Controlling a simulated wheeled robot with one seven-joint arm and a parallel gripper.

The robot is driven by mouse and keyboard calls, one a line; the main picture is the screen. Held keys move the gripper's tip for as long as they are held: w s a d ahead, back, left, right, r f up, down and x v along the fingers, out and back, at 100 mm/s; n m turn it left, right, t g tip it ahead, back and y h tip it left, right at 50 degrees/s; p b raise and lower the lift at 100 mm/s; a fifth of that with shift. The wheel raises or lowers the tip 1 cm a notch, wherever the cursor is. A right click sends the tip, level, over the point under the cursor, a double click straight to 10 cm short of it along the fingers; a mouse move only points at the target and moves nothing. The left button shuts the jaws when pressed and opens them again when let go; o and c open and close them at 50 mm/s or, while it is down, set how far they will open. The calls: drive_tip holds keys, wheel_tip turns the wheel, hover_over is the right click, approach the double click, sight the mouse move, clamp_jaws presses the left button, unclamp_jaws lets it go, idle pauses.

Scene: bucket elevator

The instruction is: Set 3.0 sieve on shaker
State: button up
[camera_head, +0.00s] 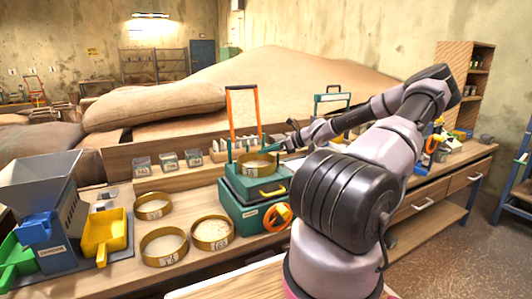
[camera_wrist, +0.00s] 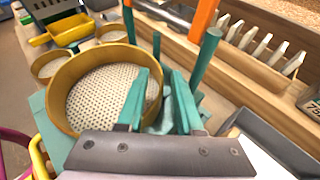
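A brass sieve (camera_head: 257,164) is at the top of the green shaker (camera_head: 243,210), level or nearly so; its label is too small to read. In the wrist view the sieve (camera_wrist: 105,92) shows its perforated mesh, with part of the shaker (camera_wrist: 52,140) below it. My gripper (camera_wrist: 160,76) is at the sieve's near right rim. Its two teal fingers are apart with a visible gap, the left one over the mesh side and the right one outside the rim. I cannot tell whether either finger touches the rim. In the head view my gripper (camera_head: 285,142) is small beside the sieve.
Three more brass sieves, an upper one (camera_head: 153,206), a labelled one (camera_head: 165,246) and one with pale contents (camera_head: 212,233), lie left of the shaker. A yellow scoop (camera_head: 105,236) and blue mill (camera_head: 55,232) stand farther left. An orange-handled upright frame (camera_head: 229,115) rises behind the shaker.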

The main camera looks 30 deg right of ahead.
drive_tip(key=v, duration=1.1)
drive_tip(key=a+n+g, duration=0.1)
drive_tip(key=a, duration=0.1)
drive_tip(key=s+a+n+g+h, duration=0.1)
drive_tip(key=a+n+g, duration=0.1)
drive_tip(key=a, duration=0.1)
drive_tip(key=s+a+n+g, duration=0.1)
drive_tip(key=a+n, duration=0.1)
drive_tip(key=a, duration=0.1)
drive_tip(key=shift+a+r, duration=0.1)
drive_tip(key=shift+a, duration=0.15)
drive_tip(key=s+a+r+n+t+h, duration=0.1)
drive_tip(key=s+a+r+n+h, duration=0.2)
drive_tip(key=s+a+r+n, duration=0.6)
drive_tip(key=s+a+r+n+h, duration=0.3)
drive_tip(key=s+a+r+n, duration=0.5)
drive_tip(key=s+r, duration=0.7)
drive_tip(key=shift+s+a+n+t+h, duration=0.3)
drive_tip(key=shift+s+a+n+t, duration=0.15)
drive_tip(key=shift+n, duration=0.15)
